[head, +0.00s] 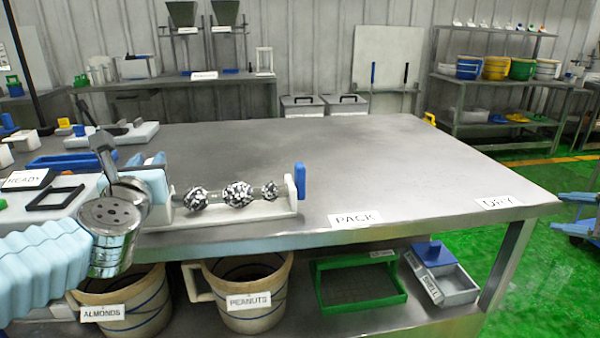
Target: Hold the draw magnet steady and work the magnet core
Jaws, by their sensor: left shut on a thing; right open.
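The draw magnet (237,194) lies level along the table's front edge in a low white cradle (245,212). It is a slim rod with several black-and-white speckled clumps on it. A blue upright piece (300,181) stands at its right end; I cannot tell whether this belongs to the magnet core. My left arm comes in from the left in a pale blue sleeve. My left gripper (157,184) is at the left end of the rod and shut on it. Its own wrist and pale blue parts hide that end. My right gripper is not in view.
The steel table (400,165) is bare across its middle and right. PACK (355,220) and DRY labels mark its front edge. Blue trays (75,160) and white blocks crowd the left. Buckets (246,290) and a green tray (358,283) sit on the shelf below.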

